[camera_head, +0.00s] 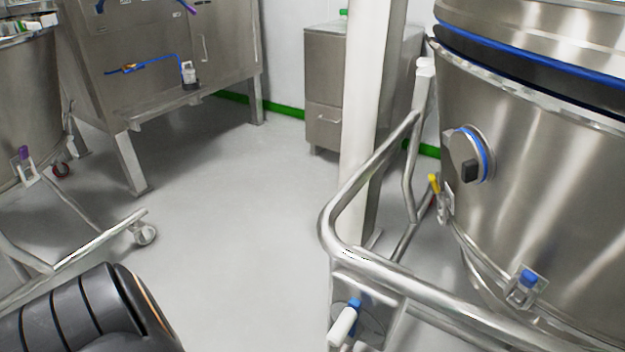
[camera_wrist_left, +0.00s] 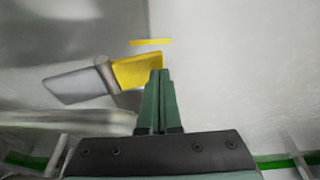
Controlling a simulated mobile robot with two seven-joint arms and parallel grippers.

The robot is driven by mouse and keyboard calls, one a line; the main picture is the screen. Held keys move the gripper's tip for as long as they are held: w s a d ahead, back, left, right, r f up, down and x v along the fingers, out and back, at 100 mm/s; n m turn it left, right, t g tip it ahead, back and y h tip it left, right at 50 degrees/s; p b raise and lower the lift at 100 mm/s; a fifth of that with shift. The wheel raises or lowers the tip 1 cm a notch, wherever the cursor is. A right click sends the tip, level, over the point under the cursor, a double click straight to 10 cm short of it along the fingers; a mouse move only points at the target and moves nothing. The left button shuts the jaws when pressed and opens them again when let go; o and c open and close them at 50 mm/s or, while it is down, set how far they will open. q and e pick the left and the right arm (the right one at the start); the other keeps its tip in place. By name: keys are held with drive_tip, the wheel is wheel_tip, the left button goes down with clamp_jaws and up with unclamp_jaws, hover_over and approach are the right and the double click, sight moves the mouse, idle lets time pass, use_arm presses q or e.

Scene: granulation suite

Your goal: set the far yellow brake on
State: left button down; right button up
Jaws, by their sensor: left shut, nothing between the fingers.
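In the left wrist view a yellow tab (camera_wrist_left: 136,71) sits on a grey metal piece, with a thin yellow strip just above it. My left gripper (camera_wrist_left: 160,72) has its green fingers shut and empty, with the tips at the right end of the yellow tab. I cannot tell whether they touch it. In the head view a small yellow-topped lever (camera_head: 434,184) shows at the left side of the large steel vessel. I cannot tell whether it is the same yellow part. My right gripper is not in view.
The large steel vessel (camera_head: 545,175) fills the right side, with a bent tube rail (camera_head: 345,200) before it. A white pillar (camera_head: 362,110) stands behind the rail. A white handle with a blue end (camera_head: 343,325) is low in front. The middle floor is clear.

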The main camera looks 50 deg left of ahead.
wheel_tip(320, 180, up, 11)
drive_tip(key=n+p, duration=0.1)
drive_tip(key=p, duration=0.9)
use_arm(q)
drive_tip(key=s+a+r, duration=0.2)
drive_tip(key=r, duration=0.4)
drive_tip(key=s+a+r, duration=0.2)
drive_tip(key=a+r, duration=0.1)
drive_tip(key=r, duration=0.3)
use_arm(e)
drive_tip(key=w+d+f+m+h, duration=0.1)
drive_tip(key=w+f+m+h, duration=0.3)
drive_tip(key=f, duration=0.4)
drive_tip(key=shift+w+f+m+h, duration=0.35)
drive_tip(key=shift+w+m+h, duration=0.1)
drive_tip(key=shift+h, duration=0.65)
use_arm(q)
drive_tip(key=shift+s+f, duration=0.1)
drive_tip(key=shift+s, duration=0.05)
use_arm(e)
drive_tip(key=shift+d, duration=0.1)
